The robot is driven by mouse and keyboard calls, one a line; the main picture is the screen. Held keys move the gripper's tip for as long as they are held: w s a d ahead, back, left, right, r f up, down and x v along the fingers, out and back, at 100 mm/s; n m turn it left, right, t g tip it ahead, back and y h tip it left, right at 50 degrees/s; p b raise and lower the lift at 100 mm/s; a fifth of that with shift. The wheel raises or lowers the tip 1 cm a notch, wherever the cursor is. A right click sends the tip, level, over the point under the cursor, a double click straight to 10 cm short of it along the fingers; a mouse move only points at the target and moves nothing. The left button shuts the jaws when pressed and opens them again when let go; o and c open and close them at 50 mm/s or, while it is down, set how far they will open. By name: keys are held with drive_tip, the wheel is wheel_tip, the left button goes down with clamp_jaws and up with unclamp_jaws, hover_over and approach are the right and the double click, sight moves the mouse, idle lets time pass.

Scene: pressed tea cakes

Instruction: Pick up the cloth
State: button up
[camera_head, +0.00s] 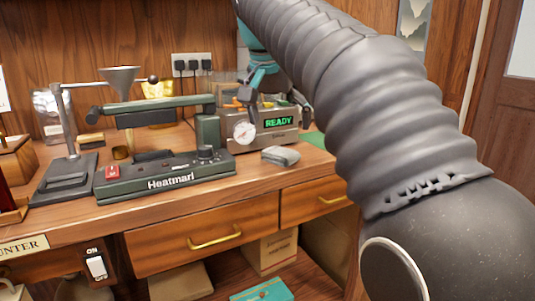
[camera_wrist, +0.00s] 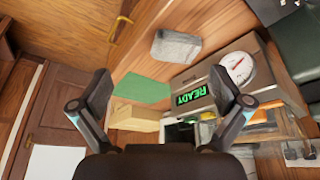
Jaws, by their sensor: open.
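A folded grey-green cloth (camera_head: 280,156) lies on the wooden counter, in front of the box with the lit READY display. In the wrist view the cloth (camera_wrist: 176,47) shows as a small grey folded pad at the upper middle, beyond the fingertips. My gripper (camera_head: 268,98) hangs above the READY box, behind and above the cloth. In the wrist view my gripper (camera_wrist: 160,76) has its two fingers spread wide with nothing held between them. The gripper does not touch the cloth.
The READY box (camera_head: 275,128) with a round gauge stands just behind the cloth. The Heatmarl sealer (camera_head: 165,178) is to its left. A flat green piece (camera_head: 315,138) lies to the right. Counter in front of the cloth is clear. A drawer (camera_head: 210,236) is below.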

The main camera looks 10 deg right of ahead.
sight(280, 151)
drive_tip(key=w+a+r+m+h, duration=0.1)
drive_tip(key=w+a+r+m, duration=0.15)
drive_tip(key=w+r, duration=0.2)
drive_tip(key=shift+m+g, duration=0.3)
drive_tip(key=shift+m, duration=0.05)
drive_tip(key=shift+s+x, duration=0.15)
drive_tip(key=shift+x, duration=3.5)
drive_tip(key=shift+s+x, duration=0.15)
drive_tip(key=shift+x, duration=3.5)
drive_tip(key=shift+a+f, duration=0.1)
drive_tip(key=c, duration=1)
